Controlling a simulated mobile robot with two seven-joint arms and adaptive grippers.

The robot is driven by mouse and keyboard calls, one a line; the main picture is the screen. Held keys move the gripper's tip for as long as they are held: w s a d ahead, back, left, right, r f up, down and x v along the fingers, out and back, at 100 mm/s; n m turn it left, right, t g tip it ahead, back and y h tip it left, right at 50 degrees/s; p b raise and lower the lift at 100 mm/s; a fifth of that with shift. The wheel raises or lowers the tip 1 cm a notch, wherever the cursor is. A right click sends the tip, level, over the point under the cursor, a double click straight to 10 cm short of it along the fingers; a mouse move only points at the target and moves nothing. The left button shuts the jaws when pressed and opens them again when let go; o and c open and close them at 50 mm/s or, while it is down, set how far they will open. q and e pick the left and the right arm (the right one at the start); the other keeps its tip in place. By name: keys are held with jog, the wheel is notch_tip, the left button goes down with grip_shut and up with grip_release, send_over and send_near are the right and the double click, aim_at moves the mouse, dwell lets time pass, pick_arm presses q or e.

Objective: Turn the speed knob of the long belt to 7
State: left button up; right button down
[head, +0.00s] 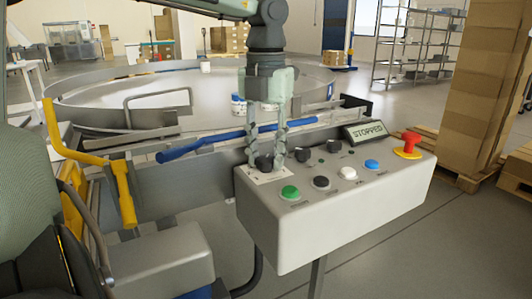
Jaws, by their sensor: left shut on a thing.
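The grey control box (330,222) stands at front centre right. Its sloped top carries several black knobs. The leftmost knob (263,162) sits on a white plate with a scale too small to read. My left gripper (266,158) points straight down from above, its two fingers on either side of this leftmost knob and shut on it. The fingers partly hide the knob, and its pointer setting cannot be read. Two more black knobs, a middle one (302,154) and a right one (334,146), are untouched. Which knob serves the long belt cannot be read.
A display (366,131) on the box reads STOPPED. Green (290,193), black (321,183), white (347,173) and blue (372,164) buttons line the front, with a red emergency stop (408,144) at right. A blue bar (205,145) and yellow rail (75,150) lie left.

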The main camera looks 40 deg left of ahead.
pick_arm(q)
jog(key=m, duration=0.3)
jog(key=shift+m, duration=0.4)
jog(key=m, duration=0.2)
jog(key=shift+r+m, duration=0.1)
jog(key=shift+m, duration=0.3)
jog(key=shift+m+p, duration=0.3)
jog(key=shift+m, duration=0.6)
jog(key=m, duration=0.2)
jog(key=shift+m, duration=0.3)
jog(key=m, duration=0.2)
jog(key=shift+m+p, duration=0.4)
jog(key=shift+m, duration=0.4)
pick_arm(e)
jog(key=f, duration=0.3)
jog(key=shift+w+a+f, duration=0.2)
jog(key=shift+w+f, duration=0.05)
jog(key=shift+w, duration=0.05)
pick_arm(q)
jog(key=shift+m, duration=0.3)
pick_arm(e)
jog(key=shift+s+d, duration=0.15)
jog(key=shift+d, duration=0.05)
